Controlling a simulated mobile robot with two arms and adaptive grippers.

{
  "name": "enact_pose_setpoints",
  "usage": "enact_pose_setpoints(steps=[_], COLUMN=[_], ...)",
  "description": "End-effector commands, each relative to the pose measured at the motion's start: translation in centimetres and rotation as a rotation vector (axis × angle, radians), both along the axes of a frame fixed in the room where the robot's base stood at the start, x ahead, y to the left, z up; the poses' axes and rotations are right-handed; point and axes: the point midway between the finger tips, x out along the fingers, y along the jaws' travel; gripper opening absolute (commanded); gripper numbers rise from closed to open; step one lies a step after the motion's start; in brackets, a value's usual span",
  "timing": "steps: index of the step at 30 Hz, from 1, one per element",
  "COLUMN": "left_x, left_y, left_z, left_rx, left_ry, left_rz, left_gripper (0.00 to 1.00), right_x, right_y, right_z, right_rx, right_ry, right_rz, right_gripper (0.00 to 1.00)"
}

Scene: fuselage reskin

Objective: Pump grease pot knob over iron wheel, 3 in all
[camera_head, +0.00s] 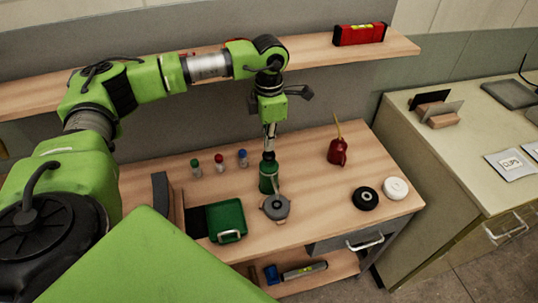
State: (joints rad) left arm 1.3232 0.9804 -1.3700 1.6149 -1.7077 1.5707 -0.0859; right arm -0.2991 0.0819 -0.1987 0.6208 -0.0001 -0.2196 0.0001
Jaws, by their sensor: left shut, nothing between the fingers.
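The grease pot (267,184) is a dark green cylinder standing upright near the middle of the workbench. My left gripper (269,155) points straight down over its top, fingers shut and empty. The fingertips are at or just above the top, where the knob is hidden or too small to make out; I cannot tell if they touch. A grey round wheel (275,208), seemingly the iron wheel, lies right in front of the pot. A thin spout seems to reach from the pot over it. My right gripper is not in view.
A green case (227,222) lies left of the wheel. Several small capped bottles (220,164) stand behind. A red oil can (337,152), a black wheel (365,199) and a white wheel (396,188) are on the right. A shelf (320,47) runs above the bench (310,208).

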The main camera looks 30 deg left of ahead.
Motion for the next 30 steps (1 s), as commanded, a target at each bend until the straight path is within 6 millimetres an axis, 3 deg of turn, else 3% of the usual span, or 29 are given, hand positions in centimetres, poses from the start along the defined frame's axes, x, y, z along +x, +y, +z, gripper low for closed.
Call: enact_pose_setpoints(steps=[13,30], left_x=[0.0,0.0], left_y=[0.0,0.0], left_z=[-0.1,-1.8], left_rx=[0.0,0.0], left_ry=[0.0,0.0], left_rz=[0.0,0.0], left_gripper=[0.0,0.0], right_x=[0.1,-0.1], right_y=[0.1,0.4], right_z=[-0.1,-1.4], right_rx=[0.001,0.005], right_ry=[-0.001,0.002], right_rz=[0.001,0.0], right_gripper=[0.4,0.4])
